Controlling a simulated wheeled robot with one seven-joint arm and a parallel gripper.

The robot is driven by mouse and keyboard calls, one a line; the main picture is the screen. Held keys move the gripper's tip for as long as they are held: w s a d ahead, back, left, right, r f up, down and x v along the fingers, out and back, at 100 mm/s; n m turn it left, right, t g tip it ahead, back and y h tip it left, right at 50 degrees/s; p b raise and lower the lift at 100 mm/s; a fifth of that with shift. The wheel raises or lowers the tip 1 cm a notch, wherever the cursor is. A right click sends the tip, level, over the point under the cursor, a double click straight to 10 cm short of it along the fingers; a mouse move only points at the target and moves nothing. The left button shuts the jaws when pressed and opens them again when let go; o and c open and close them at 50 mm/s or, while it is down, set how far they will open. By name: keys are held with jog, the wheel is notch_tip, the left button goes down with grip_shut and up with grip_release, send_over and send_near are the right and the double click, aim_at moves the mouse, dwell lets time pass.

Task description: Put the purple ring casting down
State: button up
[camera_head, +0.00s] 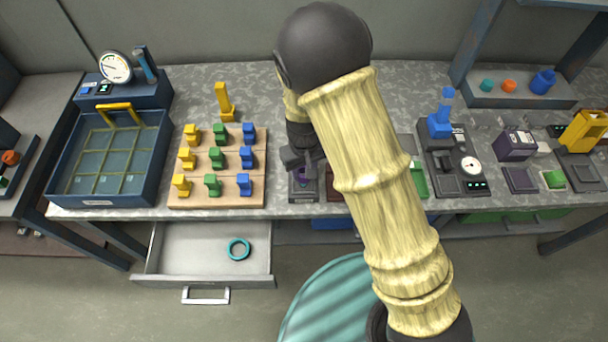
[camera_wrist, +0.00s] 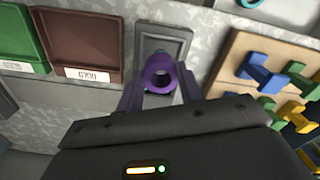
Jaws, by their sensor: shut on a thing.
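The purple ring casting (camera_wrist: 159,73) sits between the fingers of my gripper (camera_wrist: 160,88) in the wrist view, with its hole facing the camera. My gripper is shut on it. A grey square tray (camera_wrist: 177,31) with a raised rim lies right beyond the ring. I cannot tell whether the ring touches it. In the head view my gripper (camera_head: 303,170) is at the front middle of the bench, and only a little of the purple ring (camera_head: 302,178) shows. The grey tray (camera_head: 303,197) is just below it there, and my arm hides much of the area to the right.
A wooden board (camera_head: 259,190) with yellow, green and blue pieces stands close to the left. Brown (camera_wrist: 88,40) and green (camera_wrist: 16,38) bins lie on the tray's other side. An open drawer (camera_head: 190,255) holding a teal ring (camera_head: 238,249) juts out below the bench.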

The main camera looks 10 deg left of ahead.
aim_at(304, 185)
jog(key=shift+f, duration=1.8)
jog(key=shift+f, duration=0.15)
jog(key=o, duration=1)
notch_tip(304, 185, up, 12)
